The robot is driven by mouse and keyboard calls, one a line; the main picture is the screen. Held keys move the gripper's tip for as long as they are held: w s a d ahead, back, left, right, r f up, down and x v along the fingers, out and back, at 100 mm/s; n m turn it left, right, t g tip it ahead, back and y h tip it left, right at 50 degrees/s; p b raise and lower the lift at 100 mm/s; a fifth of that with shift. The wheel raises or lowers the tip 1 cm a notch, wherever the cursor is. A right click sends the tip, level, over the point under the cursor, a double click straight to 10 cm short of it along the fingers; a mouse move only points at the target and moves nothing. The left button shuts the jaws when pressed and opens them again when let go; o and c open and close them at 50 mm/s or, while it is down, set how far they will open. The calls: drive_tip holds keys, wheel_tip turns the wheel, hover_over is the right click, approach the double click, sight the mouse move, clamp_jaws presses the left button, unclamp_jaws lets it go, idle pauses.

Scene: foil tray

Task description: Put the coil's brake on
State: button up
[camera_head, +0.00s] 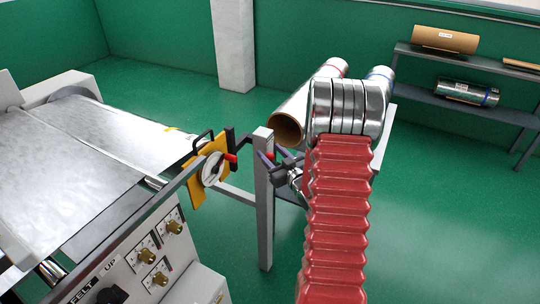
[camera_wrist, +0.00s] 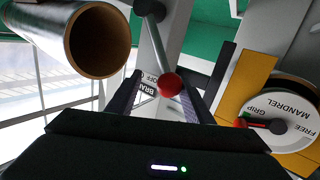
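The brake lever is a grey rod with a red ball knob (camera_wrist: 170,84) in the wrist view. Its rod rises from the knob to a dark pivot at the top. A white label (camera_wrist: 150,84) behind the knob reads partly "BRAKE" and "OFF"; my finger hides some of it. My gripper (camera_wrist: 161,74) is open, its dark fingers on either side of the knob, which is nearer the right finger. I cannot tell if they touch. In the head view my gripper (camera_head: 280,161) is beside the grey post (camera_head: 263,200), with the knob small and partly hidden.
A foil roll with a cardboard core (camera_head: 288,128) lies just behind my gripper. A yellow mandrel plate (camera_head: 196,190) with a white dial and red-tipped grip lever stands left of the post. A control panel (camera_head: 150,255) is at lower left. Shelves (camera_head: 470,100) stand at the back right.

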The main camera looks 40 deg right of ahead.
drive_tip(key=shift+s, duration=0.1)
drive_tip(key=shift+s, duration=0.55)
drive_tip(key=s+a+r, duration=0.1)
drive_tip(key=s+a, duration=0.1)
drive_tip(key=s, duration=1)
drive_tip(key=shift+s+a, duration=0.15)
